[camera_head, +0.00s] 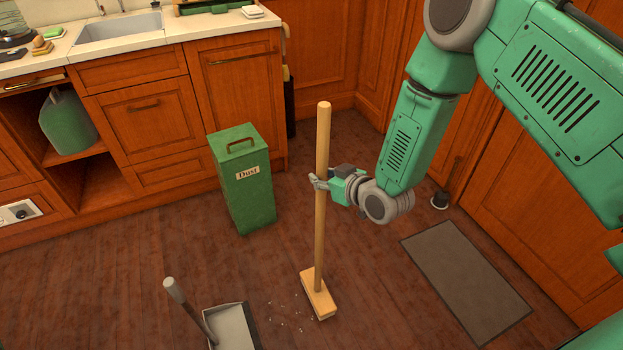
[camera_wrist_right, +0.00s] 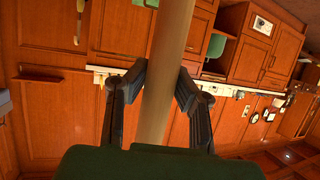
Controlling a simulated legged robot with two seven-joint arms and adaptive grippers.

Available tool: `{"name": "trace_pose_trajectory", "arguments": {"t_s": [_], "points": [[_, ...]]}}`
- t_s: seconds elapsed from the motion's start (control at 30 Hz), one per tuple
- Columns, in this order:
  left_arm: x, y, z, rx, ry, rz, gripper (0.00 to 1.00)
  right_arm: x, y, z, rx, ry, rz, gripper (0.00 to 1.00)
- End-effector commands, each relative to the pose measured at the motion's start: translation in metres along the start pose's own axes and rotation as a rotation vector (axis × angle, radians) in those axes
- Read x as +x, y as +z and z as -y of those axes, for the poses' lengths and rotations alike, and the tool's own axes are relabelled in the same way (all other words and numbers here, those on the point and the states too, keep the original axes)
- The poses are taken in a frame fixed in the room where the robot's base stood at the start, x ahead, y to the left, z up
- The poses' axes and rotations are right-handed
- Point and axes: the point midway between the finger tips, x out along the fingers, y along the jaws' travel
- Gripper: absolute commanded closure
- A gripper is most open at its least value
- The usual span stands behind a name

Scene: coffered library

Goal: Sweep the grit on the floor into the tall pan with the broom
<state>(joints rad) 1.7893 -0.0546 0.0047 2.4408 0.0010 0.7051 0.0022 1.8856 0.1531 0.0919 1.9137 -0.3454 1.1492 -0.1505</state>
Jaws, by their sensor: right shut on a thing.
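The broom (camera_head: 320,225) stands upright, with a long wooden handle and a wooden head resting on the floor. My right gripper (camera_head: 321,183) is shut around the middle of the handle. In the right wrist view the handle (camera_wrist_right: 163,75) passes between the two dark fingers (camera_wrist_right: 160,90). The grit (camera_head: 283,315) is a scatter of small pale specks on the floor, just left of the broom head. The tall pan (camera_head: 230,326) lies left of the grit, with a grey upright handle; its lower part is cut off by the frame's bottom edge. My left gripper is not in view.
A green bin labelled "Dust" (camera_head: 243,190) stands behind the pan, near the wooden cabinets (camera_head: 141,111). A grey mat (camera_head: 465,280) lies to the right. A sink counter (camera_head: 90,45) is at the back left. The floor between bin and broom is bare.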

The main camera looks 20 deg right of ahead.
Motion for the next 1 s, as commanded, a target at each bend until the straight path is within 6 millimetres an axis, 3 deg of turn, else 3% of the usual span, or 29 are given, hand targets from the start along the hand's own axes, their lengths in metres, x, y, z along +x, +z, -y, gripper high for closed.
{"name": "trace_pose_trajectory", "arguments": {"t_s": [0.53, 1.0], "points": [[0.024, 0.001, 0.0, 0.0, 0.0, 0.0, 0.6, 0.013, 0.03, -0.005, -0.001, 0.0, -0.004, 1.0], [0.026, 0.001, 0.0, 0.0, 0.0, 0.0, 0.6, 0.014, 0.034, -0.005, -0.001, 0.0, -0.004, 1.0]]}}
